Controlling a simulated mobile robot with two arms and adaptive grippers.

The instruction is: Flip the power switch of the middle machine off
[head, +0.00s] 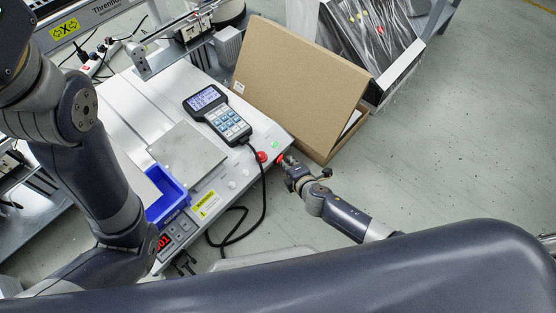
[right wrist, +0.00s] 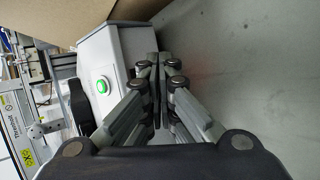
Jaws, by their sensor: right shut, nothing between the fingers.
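The middle machine (head: 236,178) is a light grey gantry unit with a sloped front edge, seen in the head view. My right gripper (head: 284,160) is at its right front corner, close to a red button and a green lit button (head: 275,145). In the right wrist view the gripper (right wrist: 158,60) is shut with nothing between its fingers, beside the machine's grey side wall (right wrist: 105,60). The green lit button (right wrist: 102,86) shows on the panel left of the fingers. I cannot make out the power switch; whether the fingers touch the machine is unclear. My left gripper is out of view.
A handheld keypad (head: 217,114) lies on the machine, its black cable looping over the front. A blue bin (head: 168,195) and a metal plate (head: 187,152) are left of it. A cardboard box (head: 295,80) stands behind the right corner. The floor (head: 460,130) to the right is clear.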

